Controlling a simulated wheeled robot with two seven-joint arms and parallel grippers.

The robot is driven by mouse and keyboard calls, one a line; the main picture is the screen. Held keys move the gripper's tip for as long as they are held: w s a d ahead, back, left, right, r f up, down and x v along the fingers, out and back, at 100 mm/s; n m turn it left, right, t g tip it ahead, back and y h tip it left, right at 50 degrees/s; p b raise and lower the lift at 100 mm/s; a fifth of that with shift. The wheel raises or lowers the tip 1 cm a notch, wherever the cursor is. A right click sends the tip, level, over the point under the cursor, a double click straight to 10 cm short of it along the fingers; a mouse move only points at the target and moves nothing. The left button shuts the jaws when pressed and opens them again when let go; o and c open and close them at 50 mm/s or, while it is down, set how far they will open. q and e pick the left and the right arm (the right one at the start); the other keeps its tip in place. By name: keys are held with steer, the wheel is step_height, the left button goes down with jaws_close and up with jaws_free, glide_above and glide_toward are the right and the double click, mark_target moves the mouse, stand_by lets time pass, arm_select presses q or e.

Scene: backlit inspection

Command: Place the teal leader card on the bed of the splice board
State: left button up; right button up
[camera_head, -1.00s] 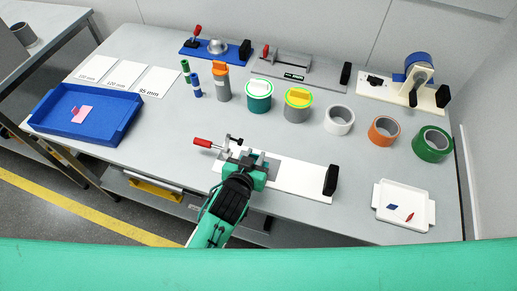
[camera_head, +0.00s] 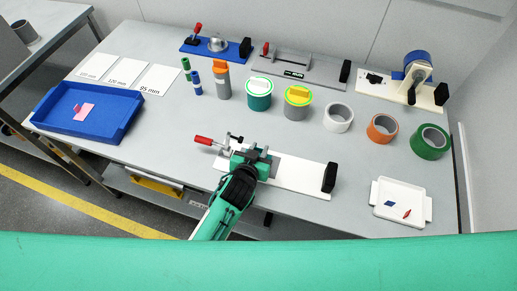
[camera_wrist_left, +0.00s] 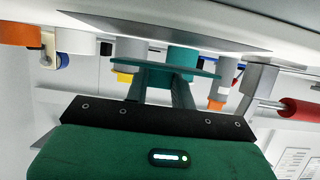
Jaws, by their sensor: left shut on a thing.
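The splice board (camera_head: 300,176) is a long white plate at the front of the table, with a red-handled clamp (camera_head: 208,141) at its left and a black block (camera_head: 329,177) at its right end. My left gripper (camera_head: 254,158) is over the left part of the board. In the left wrist view it is shut on a flat teal piece, the teal leader card (camera_wrist_left: 152,76), seen nearly edge-on between the fingers. In the head view I cannot tell the card from the teal gripper. Whether the card touches the bed is unclear. My right gripper is not in view.
A teal can (camera_head: 258,97), a yellow-lidded grey can (camera_head: 297,104) and several tape rolls stand behind the board. A blue tray (camera_head: 118,128) with pink pieces is at left, a white tray (camera_head: 392,217) at right. Other fixtures line the back.

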arm_select(q)
steer(key=shift+f, duration=0.45)
steer(key=o, duration=0.8)
steer(key=shift+c, duration=0.2)
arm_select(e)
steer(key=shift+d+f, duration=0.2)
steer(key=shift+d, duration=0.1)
arm_select(q)
steer(key=shift+r, duration=0.2)
steer(key=b+v, duration=0.1)
steer(key=v, duration=1.1)
steer(key=shift+r, duration=0.4)
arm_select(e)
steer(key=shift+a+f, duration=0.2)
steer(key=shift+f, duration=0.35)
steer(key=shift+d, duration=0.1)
